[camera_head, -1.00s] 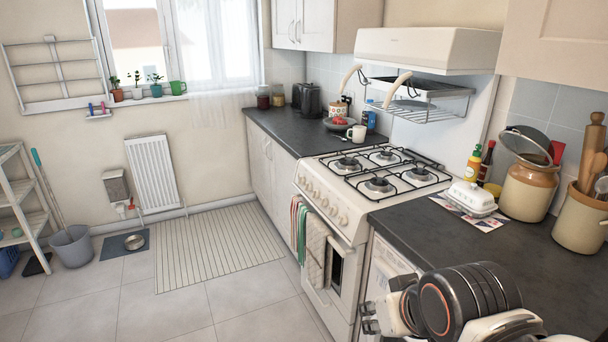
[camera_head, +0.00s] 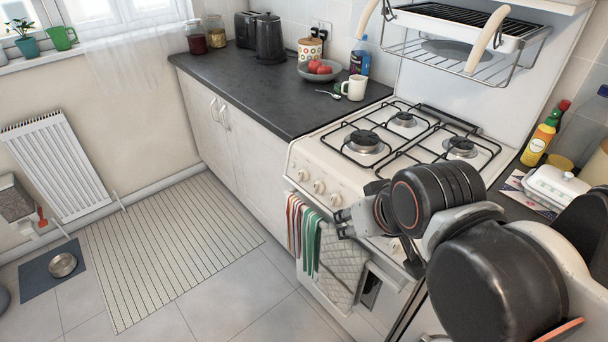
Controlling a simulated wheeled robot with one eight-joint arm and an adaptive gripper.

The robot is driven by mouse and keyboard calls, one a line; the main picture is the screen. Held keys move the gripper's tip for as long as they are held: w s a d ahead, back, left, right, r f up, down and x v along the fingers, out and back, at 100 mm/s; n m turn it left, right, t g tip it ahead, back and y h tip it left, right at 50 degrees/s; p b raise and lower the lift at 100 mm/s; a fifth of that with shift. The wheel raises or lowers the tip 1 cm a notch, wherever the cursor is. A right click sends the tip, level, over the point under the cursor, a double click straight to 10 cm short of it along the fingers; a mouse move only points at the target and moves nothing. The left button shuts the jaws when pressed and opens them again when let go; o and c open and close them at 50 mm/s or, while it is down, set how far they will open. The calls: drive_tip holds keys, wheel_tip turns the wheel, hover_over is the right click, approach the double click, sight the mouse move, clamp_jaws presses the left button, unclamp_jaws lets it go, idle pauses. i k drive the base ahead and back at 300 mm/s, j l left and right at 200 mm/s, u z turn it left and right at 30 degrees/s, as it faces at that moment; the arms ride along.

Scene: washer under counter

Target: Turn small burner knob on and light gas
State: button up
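The cream gas stove (camera_head: 325,165) stands in the middle right, with black grates over its burners. Several round knobs (camera_head: 319,187) line its front panel; those further right are hidden behind my arm. The front left burner (camera_head: 366,142), back left burner (camera_head: 403,119) and back right burner (camera_head: 460,146) show no visible flame. The front right burner is largely hidden by my arm. My gripper (camera_head: 341,224) is in front of the panel, low and right of the visible knobs. It looks empty; its fingers are too small and foreshortened to judge their gap or any contact.
Striped and quilted towels (camera_head: 338,262) hang from the oven front below my gripper. A dish rack (camera_head: 465,45) hangs above the stove. A white mug (camera_head: 354,87) and a bowl of red fruit (camera_head: 320,70) stand on the left counter.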

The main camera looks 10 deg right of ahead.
sight(303, 175)
drive_tip(key=i+j+z, duration=0.1)
drive_tip(key=i+j, duration=0.35)
drive_tip(key=k+j+z, duration=0.2)
drive_tip(key=k+z, duration=0.15)
drive_tip(key=k, duration=0.2)
drive_tip(key=k+z, duration=0.35)
drive_tip(key=k, duration=0.2)
drive_tip(key=k+l+z, duration=0.1)
drive_tip(key=k+z, duration=0.2)
drive_tip(key=k, duration=0.2)
